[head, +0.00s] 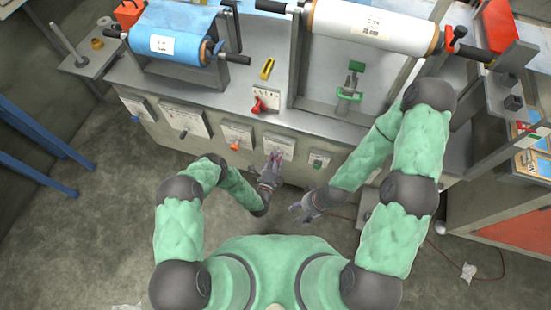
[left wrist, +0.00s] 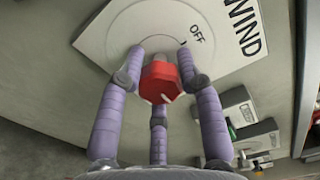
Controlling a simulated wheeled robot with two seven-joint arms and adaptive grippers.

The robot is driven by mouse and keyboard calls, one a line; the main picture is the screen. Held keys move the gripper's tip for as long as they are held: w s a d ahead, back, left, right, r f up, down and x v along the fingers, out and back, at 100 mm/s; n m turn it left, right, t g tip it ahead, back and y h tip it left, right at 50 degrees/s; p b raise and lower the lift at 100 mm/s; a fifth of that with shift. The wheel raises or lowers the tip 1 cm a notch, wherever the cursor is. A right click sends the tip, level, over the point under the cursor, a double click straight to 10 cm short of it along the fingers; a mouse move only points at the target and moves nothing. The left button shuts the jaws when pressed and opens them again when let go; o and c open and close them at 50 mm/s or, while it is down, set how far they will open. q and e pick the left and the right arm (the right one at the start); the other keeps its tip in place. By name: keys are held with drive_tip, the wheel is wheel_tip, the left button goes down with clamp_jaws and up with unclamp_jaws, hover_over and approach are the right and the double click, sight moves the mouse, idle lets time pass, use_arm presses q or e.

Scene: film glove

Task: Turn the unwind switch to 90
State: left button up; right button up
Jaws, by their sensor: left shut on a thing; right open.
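The unwind switch is a red faceted knob (left wrist: 160,80) on a round white dial. Its white plate (left wrist: 120,32) carries the words OFF and part of "WIND" in the left wrist view. A white mark shows on the knob's near face, toward the bottom of the picture. In the head view the plate (head: 281,142) is on the front of the machine. My left gripper (head: 274,161) is shut on the knob, its purple fingers around it (left wrist: 156,72). My right gripper (head: 297,210) is open and empty, apart from the machine, lower and to the right.
A red lever (head: 258,104) stands on the machine top. A blue roll (head: 172,35) and a white roll (head: 372,24) lie above.

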use_arm(q)
drive_tip(key=shift+s+d+m, duration=0.1)
drive_tip(key=shift+d+m, duration=0.15)
drive_tip(key=shift+m, duration=0.25)
drive_tip(key=o, duration=1.2)
drive_tip(key=shift+d, duration=0.1)
drive_tip(key=shift+c, duration=0.2)
drive_tip(key=shift+s+a+f, duration=0.1)
drive_tip(key=shift+s+a, duration=0.2)
drive_tip(key=v, duration=1.1)
drive_tip(key=shift+s, duration=0.15)
